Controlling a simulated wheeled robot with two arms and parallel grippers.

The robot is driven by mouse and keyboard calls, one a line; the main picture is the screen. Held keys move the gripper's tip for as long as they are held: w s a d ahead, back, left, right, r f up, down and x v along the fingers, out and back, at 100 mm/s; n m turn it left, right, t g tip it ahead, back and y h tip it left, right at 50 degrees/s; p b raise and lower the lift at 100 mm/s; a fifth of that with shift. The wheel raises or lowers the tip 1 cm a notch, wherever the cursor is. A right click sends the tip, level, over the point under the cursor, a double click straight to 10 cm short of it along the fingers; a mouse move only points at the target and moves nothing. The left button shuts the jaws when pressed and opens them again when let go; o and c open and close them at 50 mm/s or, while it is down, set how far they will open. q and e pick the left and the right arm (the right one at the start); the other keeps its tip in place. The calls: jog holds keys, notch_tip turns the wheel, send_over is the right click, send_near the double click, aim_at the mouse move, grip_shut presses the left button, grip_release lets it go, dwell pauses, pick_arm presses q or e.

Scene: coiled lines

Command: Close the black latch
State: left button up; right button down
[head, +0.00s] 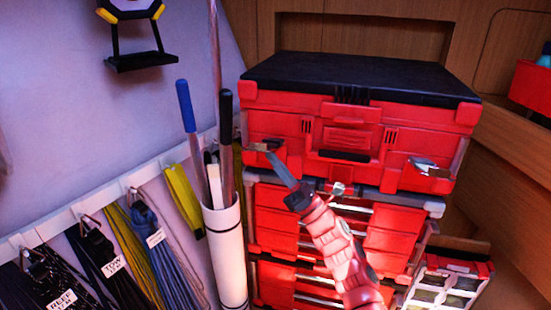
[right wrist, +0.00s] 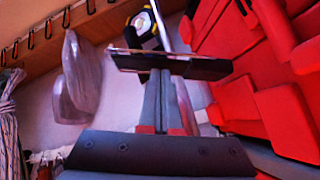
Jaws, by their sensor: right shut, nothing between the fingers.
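The red toolbox (head: 300,122) with a black lid is the top box of a stack. At its front left, a latch (head: 262,146) with dark and metallic parts sticks out from the box. In the right wrist view a black latch bar (right wrist: 200,68) lies across the fingertips and juts out from the red box. My right gripper (head: 274,160) is shut and empty, its tips at this latch; whether they touch it I cannot tell. Its grey fingers also show in the right wrist view (right wrist: 164,82). A second latch (head: 428,167) sticks out at the front right. My left gripper is not in view.
A white tube (head: 226,255) holding rods stands close left of the stack. Coiled lines (head: 165,250) hang from a rail on the left wall. Red drawers (head: 285,222) are below the toolbox, and a small organizer case (head: 450,285) is at the lower right.

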jog(key=shift+w+a+r, duration=0.15)
jog(key=shift+a, duration=0.2)
jog(key=shift+d, duration=0.1)
